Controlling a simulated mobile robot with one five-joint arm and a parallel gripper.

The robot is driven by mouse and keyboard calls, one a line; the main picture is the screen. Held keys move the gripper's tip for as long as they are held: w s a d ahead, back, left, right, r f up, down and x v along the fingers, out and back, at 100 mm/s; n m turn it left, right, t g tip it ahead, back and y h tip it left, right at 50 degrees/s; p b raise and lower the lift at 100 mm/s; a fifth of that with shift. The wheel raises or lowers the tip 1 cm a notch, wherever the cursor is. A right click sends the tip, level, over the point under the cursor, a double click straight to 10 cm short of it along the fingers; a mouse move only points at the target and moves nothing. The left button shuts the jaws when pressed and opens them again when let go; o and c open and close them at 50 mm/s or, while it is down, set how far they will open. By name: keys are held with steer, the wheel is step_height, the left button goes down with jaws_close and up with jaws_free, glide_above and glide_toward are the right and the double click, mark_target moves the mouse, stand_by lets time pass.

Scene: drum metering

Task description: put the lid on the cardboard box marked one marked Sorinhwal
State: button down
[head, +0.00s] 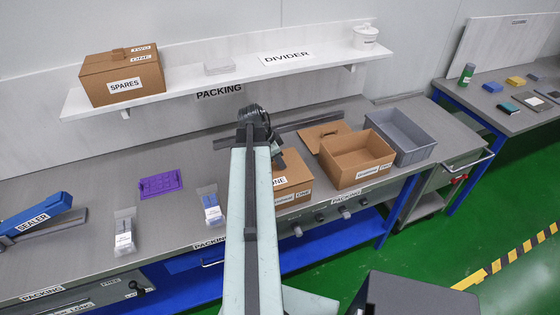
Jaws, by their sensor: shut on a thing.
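My gripper (277,156) is at the far end of my arm, low over a brown cardboard box (294,194) on the bench, and looks shut on the handle of its lid (293,171). The arm hides the left part of this box and most of the grip. The lid's top bears a label reading ONE, and it looks to lie on or just above the box; I cannot tell which. Right of it stands an open, empty cardboard box (350,174) with two front labels, one seeming to read Sorinhwal. Another flat cardboard lid (318,134) with a dark handle lies behind that box.
A grey bin (410,152) stands right of the open box. A purple tray (160,184), two small clear holders (124,232) and a blue sealer (36,214) are to the left. A shelf (205,82) above carries a closed SPARES box (122,76) and a white tub (365,37).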

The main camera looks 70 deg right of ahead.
steer(key=shift+f, duration=0.2)
stand_by(0.4)
steer(key=c, duration=0.9)
jaws_free()
steer(key=shift+c, duration=0.2)
steer(key=shift+r, duration=0.1)
step_height(320, 180, up, 7)
steer(key=p, duration=0.7)
